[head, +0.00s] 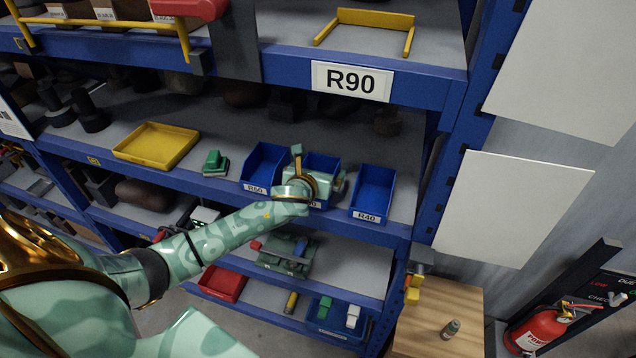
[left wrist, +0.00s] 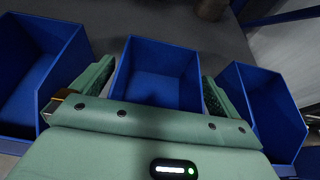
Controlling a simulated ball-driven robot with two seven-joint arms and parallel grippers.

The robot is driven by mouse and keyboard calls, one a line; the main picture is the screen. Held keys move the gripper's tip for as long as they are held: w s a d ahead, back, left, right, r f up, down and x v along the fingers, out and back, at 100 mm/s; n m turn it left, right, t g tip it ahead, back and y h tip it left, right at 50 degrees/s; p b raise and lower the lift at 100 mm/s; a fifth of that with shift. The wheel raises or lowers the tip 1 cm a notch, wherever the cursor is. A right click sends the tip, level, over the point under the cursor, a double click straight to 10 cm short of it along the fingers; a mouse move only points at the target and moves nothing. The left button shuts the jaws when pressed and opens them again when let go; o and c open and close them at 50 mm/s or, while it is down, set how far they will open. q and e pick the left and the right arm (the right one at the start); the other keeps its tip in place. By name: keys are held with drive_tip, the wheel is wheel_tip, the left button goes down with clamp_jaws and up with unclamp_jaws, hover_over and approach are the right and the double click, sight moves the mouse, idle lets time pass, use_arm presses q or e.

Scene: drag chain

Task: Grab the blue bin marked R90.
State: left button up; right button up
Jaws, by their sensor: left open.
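Three blue bins stand in a row on the middle shelf. The left bin (head: 264,165) has a small label that looks like R60, and the right bin (head: 373,188) reads R40. The middle bin (head: 322,160) is partly covered by my left gripper (head: 312,180), and only the end of its label shows, so I cannot read it. In the left wrist view, my open left gripper (left wrist: 154,88) has one finger on each side of the empty middle bin (left wrist: 160,72), in the gaps between bins. I cannot tell whether they touch it. My right gripper is not in view.
A large R90 sign (head: 350,81) is on the shelf beam above the bins. A yellow tray (head: 156,146) and a small green object (head: 215,163) stand to their left. The blue rack post (head: 437,190) rises at the right, beside a wooden stand (head: 440,315).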

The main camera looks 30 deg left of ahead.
use_arm(q)
drive_tip(key=shift+s, duration=0.1)
drive_tip(key=c, duration=0.9)
drive_tip(key=shift+r, duration=0.2)
